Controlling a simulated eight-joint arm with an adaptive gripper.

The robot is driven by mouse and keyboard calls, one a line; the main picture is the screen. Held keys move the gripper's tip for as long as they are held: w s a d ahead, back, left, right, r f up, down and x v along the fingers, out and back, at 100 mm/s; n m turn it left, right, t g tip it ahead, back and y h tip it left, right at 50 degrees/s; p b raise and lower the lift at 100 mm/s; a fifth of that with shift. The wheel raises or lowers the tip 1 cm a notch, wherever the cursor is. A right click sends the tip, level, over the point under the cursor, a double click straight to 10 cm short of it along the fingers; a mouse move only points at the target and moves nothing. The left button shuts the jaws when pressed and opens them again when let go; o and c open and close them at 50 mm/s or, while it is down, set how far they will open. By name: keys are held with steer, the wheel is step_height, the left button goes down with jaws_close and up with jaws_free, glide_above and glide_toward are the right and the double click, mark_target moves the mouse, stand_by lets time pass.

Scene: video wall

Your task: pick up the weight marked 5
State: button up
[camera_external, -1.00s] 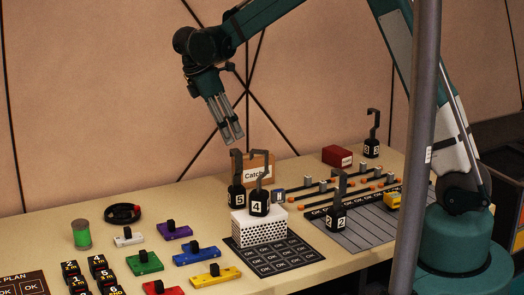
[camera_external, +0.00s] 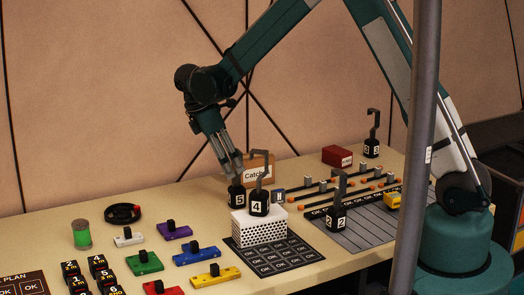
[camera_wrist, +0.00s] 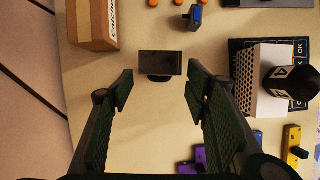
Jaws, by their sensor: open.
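The weight marked 5 (camera_external: 237,199) is a black block with a white label, behind and left of the white perforated block in the external view. My gripper (camera_external: 232,172) is above it, pointing down, with its fingers over the hook area. The hook is largely hidden there. In the wrist view, a dark block that looks like this weight (camera_wrist: 160,64) lies between and slightly beyond the fingertips of my open gripper (camera_wrist: 158,80). A gap shows on each side of it, and I see no contact.
The weight marked 4 (camera_external: 259,205), with a tall hook, stands on the white perforated block (camera_external: 259,229), close to the right. A cardboard box (camera_external: 265,168) marked "Catch" is behind. Colored blocks, such as a purple one (camera_external: 174,232), lie to the left.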

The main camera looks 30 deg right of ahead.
mark_target(237, 187)
steer(key=shift+x, duration=1.1)
steer(key=shift+f, duration=0.1)
steer(key=shift+b+x, duration=0.75)
steer(key=shift+x, duration=1.75)
steer(key=shift+c, duration=0.4)
jaws_close()
steer(key=shift+r+p, duration=0.9)
steer(key=shift+r, duration=4.1)
